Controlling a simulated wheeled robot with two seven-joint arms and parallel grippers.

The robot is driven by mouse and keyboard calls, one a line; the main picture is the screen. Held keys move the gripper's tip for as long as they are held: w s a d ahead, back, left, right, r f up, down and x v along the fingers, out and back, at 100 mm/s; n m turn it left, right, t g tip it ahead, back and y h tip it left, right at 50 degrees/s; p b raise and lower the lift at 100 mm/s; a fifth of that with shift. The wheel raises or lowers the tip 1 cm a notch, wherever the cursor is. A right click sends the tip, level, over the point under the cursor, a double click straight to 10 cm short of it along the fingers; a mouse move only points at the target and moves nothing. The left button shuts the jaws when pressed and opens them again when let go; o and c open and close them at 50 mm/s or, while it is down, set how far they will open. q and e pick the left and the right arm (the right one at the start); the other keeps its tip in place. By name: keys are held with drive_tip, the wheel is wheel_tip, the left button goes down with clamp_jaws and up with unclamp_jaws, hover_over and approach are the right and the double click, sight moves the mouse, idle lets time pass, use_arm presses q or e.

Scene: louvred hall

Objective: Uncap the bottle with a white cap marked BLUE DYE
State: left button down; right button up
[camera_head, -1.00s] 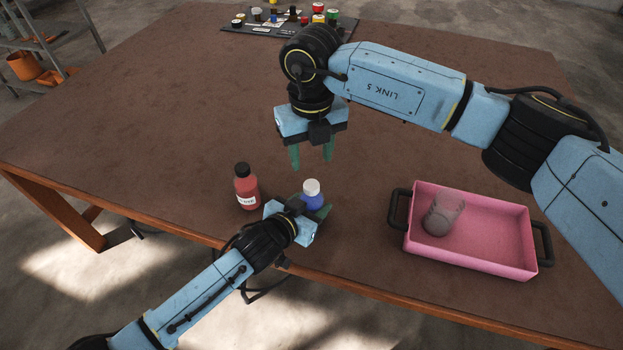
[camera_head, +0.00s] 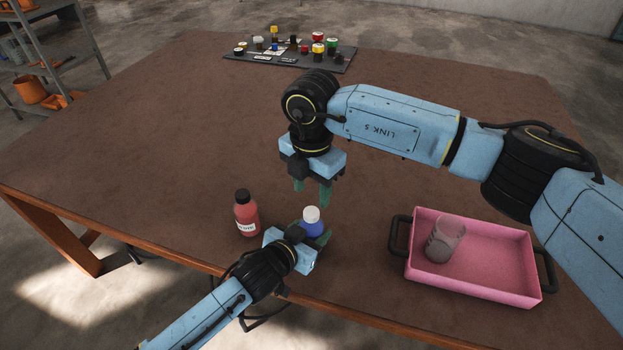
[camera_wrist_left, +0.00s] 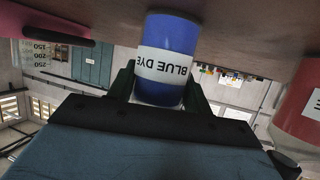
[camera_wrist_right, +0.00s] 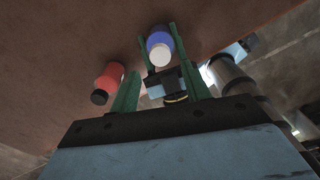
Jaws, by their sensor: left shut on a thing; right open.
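The blue bottle (camera_head: 312,228) with a white cap (camera_head: 311,213) stands upright near the table's front edge. Its label reads BLUE DYE in the left wrist view (camera_wrist_left: 165,66). My left gripper (camera_head: 317,236) is shut on the bottle's body, from the front left. My right gripper (camera_head: 312,190) is open and empty, pointing down above and just behind the bottle. In the right wrist view the white cap (camera_wrist_right: 160,56) shows beyond the open fingers (camera_wrist_right: 155,75), apart from them. The cap is seated on the bottle.
A red bottle (camera_head: 247,217) with a black cap stands left of the blue one. A pink tray (camera_head: 490,257) with black handles holds a clear beaker (camera_head: 444,240) on the right. A dark board (camera_head: 290,61) with several small coloured pieces lies at the back. The table middle is clear.

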sight(311, 212)
wheel_tip(311, 212, down, 6)
idle(0.4)
